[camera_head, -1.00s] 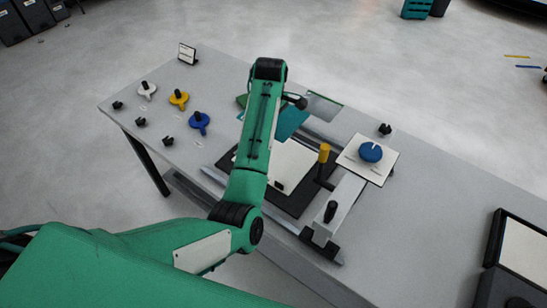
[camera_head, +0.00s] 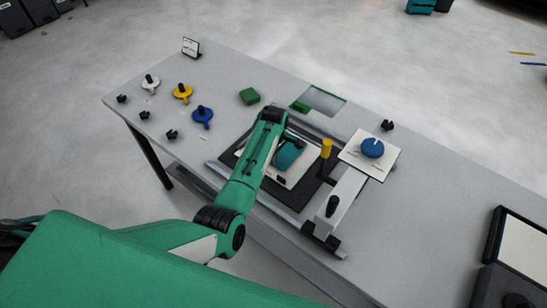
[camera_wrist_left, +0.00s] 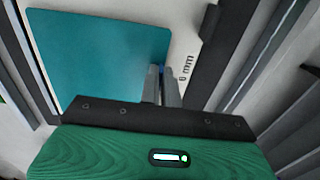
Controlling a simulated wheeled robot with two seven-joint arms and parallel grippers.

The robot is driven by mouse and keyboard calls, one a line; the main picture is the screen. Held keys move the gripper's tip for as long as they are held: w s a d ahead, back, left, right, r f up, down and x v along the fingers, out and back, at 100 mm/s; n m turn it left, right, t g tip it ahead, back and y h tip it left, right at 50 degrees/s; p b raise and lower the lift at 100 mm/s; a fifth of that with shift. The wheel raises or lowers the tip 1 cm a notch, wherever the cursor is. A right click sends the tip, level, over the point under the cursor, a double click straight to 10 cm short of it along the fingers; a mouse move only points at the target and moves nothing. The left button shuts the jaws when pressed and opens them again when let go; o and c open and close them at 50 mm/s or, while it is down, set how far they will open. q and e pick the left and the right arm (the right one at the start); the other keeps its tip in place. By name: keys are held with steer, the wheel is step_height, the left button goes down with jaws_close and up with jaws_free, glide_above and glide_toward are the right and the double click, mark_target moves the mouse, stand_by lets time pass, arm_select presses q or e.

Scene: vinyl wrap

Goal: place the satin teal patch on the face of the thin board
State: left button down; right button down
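The satin teal patch (camera_wrist_left: 100,50) is a flat square with rounded corners. In the left wrist view it lies over the white face of the thin board (camera_wrist_left: 188,45), which has "mm" lettering beside the patch. My left gripper (camera_wrist_left: 163,75) has its two grey fingers close together at the patch's right edge, seemingly pinching it. Whether the patch touches the board I cannot tell. In the head view the board (camera_head: 299,180) lies on a black mat, and my left arm covers part of it. My right gripper is not in view.
A yellow-topped post (camera_head: 326,149) and a grey rail (camera_head: 345,196) stand right of the board. A white plate with a blue knob (camera_head: 372,148) lies beyond. White, yellow (camera_head: 182,92) and blue tools (camera_head: 202,116) and a green block (camera_head: 249,96) sit at left.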

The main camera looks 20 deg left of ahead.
arm_select(q)
steer(key=shift+f, duration=0.3)
steer(key=shift+f, duration=0.15)
steer(key=c, duration=1.6)
jaws_free()
step_height(320, 180, up, 12)
steer(key=b, duration=0.2)
steer(key=shift+r+b, duration=0.2)
steer(key=shift+b, duration=0.15)
